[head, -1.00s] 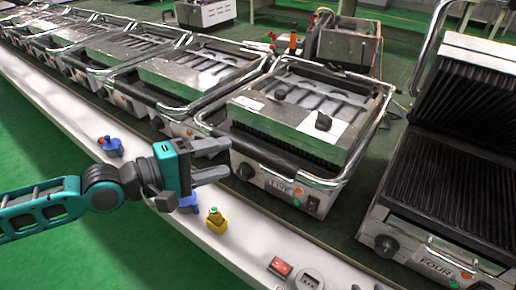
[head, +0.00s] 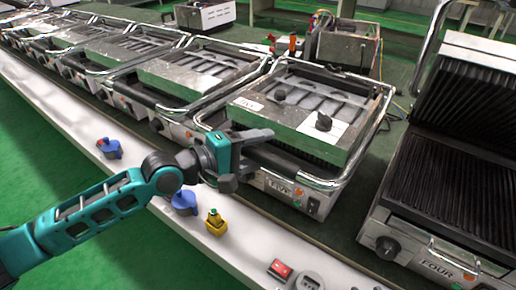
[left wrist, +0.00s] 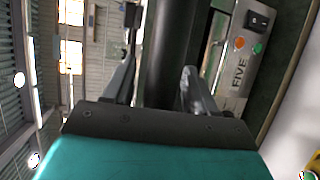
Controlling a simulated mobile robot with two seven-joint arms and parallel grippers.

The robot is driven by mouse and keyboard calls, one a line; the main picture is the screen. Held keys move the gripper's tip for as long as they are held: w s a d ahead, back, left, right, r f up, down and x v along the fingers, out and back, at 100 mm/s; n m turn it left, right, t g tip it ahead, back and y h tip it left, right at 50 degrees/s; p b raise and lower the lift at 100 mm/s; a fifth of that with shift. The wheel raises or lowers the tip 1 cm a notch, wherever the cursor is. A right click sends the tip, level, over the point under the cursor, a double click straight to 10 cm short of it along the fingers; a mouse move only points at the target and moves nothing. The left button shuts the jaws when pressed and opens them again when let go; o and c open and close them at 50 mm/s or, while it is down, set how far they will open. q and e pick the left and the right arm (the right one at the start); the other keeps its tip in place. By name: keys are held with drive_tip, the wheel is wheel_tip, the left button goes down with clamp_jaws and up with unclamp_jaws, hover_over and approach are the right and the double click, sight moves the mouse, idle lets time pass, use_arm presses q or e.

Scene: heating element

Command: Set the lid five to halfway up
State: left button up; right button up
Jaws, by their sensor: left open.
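Lid five (head: 290,117) is the metal top of the grill marked FIVE, and it lies down flat over its base. Its chrome side arms run forward to a dark front handle bar (head: 284,161). My left gripper (head: 248,153) is at the front left of this grill, over part of the handle, with its arm coming in from the left. In the left wrist view, my open fingers (left wrist: 158,75) stand on either side of the dark handle bar (left wrist: 170,45), and I see no firm grip. The FIVE label plate (left wrist: 238,75) shows at the right. My right gripper is not in view.
Grill four (head: 440,180) stands to the right with its lid raised. More closed grills (head: 190,72) stand in a row to the left. Blue and yellow knobs (head: 215,222) and a red switch (head: 280,268) sit on the white bench edge in front.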

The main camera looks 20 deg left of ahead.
use_arm(q)
drive_tip(key=shift+c, duration=0.2)
clamp_jaws()
idle(0.3)
